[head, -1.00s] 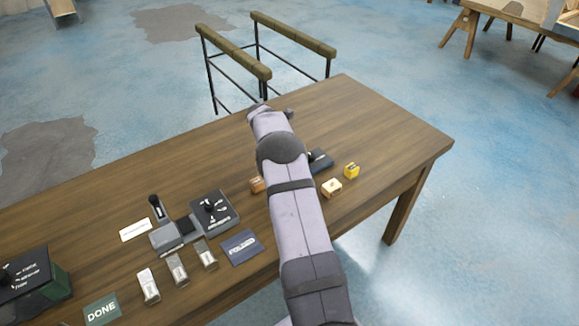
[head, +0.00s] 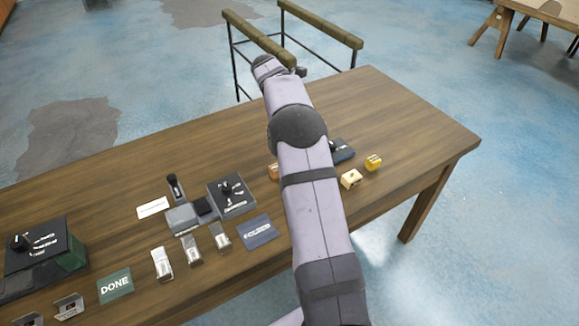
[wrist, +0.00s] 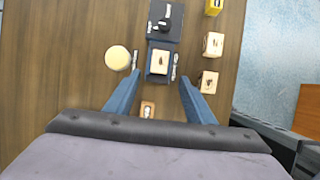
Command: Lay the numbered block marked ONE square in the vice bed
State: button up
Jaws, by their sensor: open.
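In the wrist view my gripper (wrist: 159,80) is open, its two blue fingers spread. A small pale wooden block (wrist: 159,63) with a dark mark sits between and just beyond the fingertips, on a dark bed (wrist: 150,46) that looks like the vice bed. It looks roughly square to the bed; its number is too small to read. Wooden blocks lie to the right (wrist: 213,44) and lower right (wrist: 208,80). Another (wrist: 147,110) lies between the fingers, nearer the palm. In the head view my arm hides the gripper's fingers and most of the bed.
A black knob unit (wrist: 166,20) stands just beyond the bed. A round pale disc (wrist: 118,58) lies to its left and a yellow block (wrist: 213,6) at upper right. In the head view, a grey lever device (head: 183,219), metal pieces (head: 191,250) and a DONE card (head: 115,286) lie left of my arm.

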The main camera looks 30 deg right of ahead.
jog(key=shift+a, duration=0.1)
jog(key=s+a+m+y, duration=0.1)
jog(key=s+a+m, duration=0.45)
jog(key=a, duration=0.35)
jog(key=s+a+m+y, duration=0.2)
jog(key=s+a+m, duration=0.2)
jog(key=s+a, duration=0.35)
jog(key=s+a+f+m, duration=0.2)
jog(key=s+a+m, duration=0.2)
jog(key=s, duration=0.4)
jog(key=s+a+f+m+y, duration=0.1)
jog(key=s+a+m, duration=0.3)
jog(key=s, duration=0.5)
jog(key=shift+s+a+f, duration=0.25)
jog(key=shift+a+f, duration=0.35)
jog(key=shift+a, duration=0.25)
jog(key=shift+m, duration=0.25)
notch_tip(320, 180, down, 15)
jog(key=b, duration=1.4)
jog(key=shift+r+b, duration=0.15)
jog(key=shift+b, duration=0.2)
